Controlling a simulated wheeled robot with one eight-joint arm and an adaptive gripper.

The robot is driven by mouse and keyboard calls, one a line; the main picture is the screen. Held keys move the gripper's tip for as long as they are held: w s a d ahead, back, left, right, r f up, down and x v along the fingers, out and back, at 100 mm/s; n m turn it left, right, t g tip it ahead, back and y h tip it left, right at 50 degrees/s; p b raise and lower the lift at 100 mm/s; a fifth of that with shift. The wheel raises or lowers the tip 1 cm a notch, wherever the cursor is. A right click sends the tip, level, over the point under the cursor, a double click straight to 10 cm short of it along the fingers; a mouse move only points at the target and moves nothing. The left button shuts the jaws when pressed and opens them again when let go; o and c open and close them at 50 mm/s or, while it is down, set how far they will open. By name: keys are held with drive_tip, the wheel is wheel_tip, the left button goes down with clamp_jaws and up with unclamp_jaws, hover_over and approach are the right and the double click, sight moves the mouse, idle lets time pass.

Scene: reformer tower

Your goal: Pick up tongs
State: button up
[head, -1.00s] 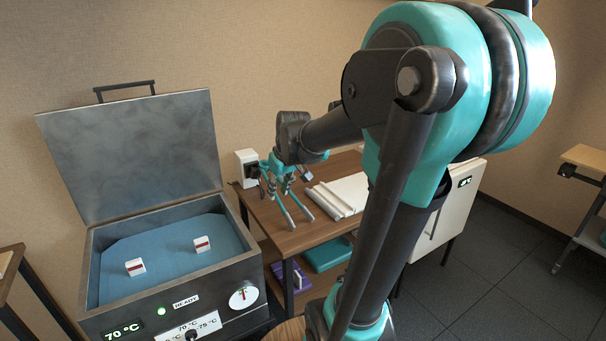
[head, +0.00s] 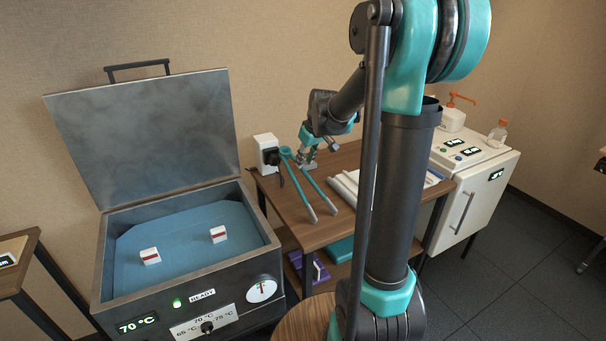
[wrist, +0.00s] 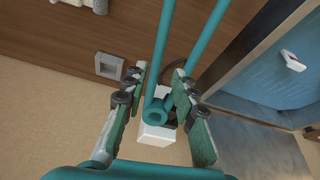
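The tongs (head: 304,190) are teal with grey tips and two long arms spread in a V. Their ringed joint end is at a white box with a black part (head: 268,155) at the table's back left, and their tips point toward the table's front. I cannot tell if they rest on the table. My gripper (head: 307,160) is just right of the joint end in the head view. In the wrist view my gripper (wrist: 160,76) is open, with the tongs (wrist: 158,60) between its fingers. The right finger looks close to one arm; contact is unclear.
A water bath (head: 195,235) with its lid up stands to the left and holds two white blocks with red stripes. A brown table (head: 285,205) bears a white tray (head: 348,185). A white cabinet (head: 470,190) with bottles stands at the right.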

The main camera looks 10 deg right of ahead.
sight(302, 170)
drive_tip(key=shift+x, duration=3.25)
drive_tip(key=shift+w+d, duration=0.1)
drive_tip(key=shift+d, duration=0.05)
clamp_jaws()
